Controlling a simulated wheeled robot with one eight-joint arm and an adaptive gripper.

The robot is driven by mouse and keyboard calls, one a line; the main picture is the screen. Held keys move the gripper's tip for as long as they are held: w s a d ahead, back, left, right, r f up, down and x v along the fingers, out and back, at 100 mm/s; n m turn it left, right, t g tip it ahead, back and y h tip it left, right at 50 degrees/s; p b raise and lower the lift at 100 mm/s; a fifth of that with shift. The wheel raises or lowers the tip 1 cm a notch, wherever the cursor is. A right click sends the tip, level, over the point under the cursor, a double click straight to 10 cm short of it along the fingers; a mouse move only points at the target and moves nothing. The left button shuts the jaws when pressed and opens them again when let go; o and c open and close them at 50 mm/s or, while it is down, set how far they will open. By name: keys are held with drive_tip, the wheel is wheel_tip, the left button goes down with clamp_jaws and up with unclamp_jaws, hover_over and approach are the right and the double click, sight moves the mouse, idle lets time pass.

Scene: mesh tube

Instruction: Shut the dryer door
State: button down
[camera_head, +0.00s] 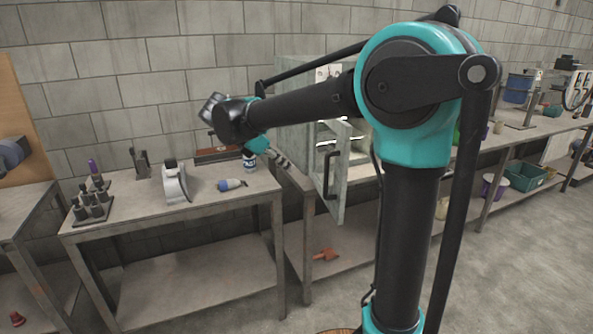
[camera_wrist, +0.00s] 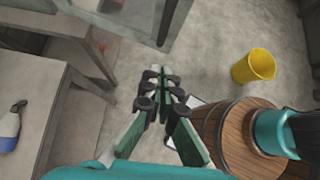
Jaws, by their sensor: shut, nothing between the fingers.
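The dryer (camera_head: 292,110) is a pale grey cabinet on the bench at the back, partly hidden behind my arm. Its door (camera_head: 343,195) stands open, swung out towards the front, with a black vertical handle (camera_head: 328,175). In the wrist view, the door frame (camera_wrist: 128,12) and its dark handle (camera_wrist: 168,22) show at the top. My gripper (camera_head: 283,163) is left of the door and apart from the handle in the head view. In the wrist view my gripper (camera_wrist: 160,88) shows its fingers together with nothing between them.
A table (camera_head: 205,215) at the left holds a blue-and-white bottle (camera_head: 231,184), a grey device (camera_head: 174,184) and a rack (camera_head: 92,211). In the wrist view, a yellow bucket (camera_wrist: 254,66) and a wooden barrel (camera_wrist: 232,135) stand right. Open floor lies between.

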drive_tip(key=d+r+x, duration=0.1)
drive_tip(key=r+x, duration=0.1)
drive_tip(key=x, duration=0.9)
drive_tip(key=shift+w+d+f, duration=0.25)
drive_tip(key=shift+w+d, duration=0.05)
drive_tip(key=shift+d, duration=0.25)
drive_tip(key=shift+d, duration=0.1)
